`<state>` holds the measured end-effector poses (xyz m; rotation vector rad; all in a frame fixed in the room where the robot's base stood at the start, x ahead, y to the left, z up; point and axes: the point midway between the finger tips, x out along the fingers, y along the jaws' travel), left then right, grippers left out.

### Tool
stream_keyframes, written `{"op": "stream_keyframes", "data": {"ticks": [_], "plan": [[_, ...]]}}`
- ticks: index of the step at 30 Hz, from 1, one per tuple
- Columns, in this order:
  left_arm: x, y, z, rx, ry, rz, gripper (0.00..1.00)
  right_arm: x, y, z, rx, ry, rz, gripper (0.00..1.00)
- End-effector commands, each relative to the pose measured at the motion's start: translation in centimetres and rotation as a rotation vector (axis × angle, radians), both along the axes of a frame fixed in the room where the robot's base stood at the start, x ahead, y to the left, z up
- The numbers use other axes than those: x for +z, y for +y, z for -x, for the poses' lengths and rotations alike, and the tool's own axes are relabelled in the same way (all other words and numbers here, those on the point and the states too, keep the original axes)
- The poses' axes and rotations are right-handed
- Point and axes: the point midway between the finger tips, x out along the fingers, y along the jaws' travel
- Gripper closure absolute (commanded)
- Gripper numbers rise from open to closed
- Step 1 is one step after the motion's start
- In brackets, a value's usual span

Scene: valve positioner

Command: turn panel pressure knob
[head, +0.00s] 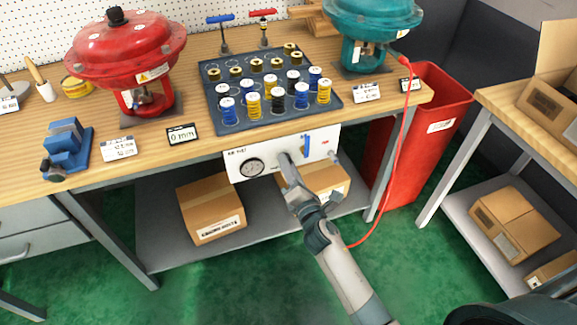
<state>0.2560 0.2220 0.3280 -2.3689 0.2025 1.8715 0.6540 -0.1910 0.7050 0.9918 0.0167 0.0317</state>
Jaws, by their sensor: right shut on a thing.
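A white panel (236,164) hangs under the front edge of the workbench. It carries a round black-rimmed gauge (251,168) on its left and a blue upright part (306,146) on its right. My right gripper (286,160) is at the middle of the panel, between the gauge and the blue part. It is shut on the pressure knob, which the fingers mostly hide. My left gripper is not in view.
A red actuator (125,50) and a teal actuator (372,20) stand on the bench, with a dark tray (213,88) of springs between them. A red hose (402,130) hangs to the right. Cardboard boxes (210,205) sit on the lower shelf.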

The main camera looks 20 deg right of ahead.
Motion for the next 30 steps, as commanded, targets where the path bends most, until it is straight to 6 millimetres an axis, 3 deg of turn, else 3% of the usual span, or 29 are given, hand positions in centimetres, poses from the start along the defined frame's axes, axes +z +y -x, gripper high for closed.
{"op": "stream_keyframes", "data": {"ticks": [15, 30], "plan": [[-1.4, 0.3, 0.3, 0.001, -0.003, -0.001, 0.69, -0.1, 0.0, 0.0, -0.001, 0.018, -0.445, 0.94], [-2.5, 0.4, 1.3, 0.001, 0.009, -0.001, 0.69, -0.2, 0.0, 0.1, -0.001, 0.022, -0.581, 0.94]]}}
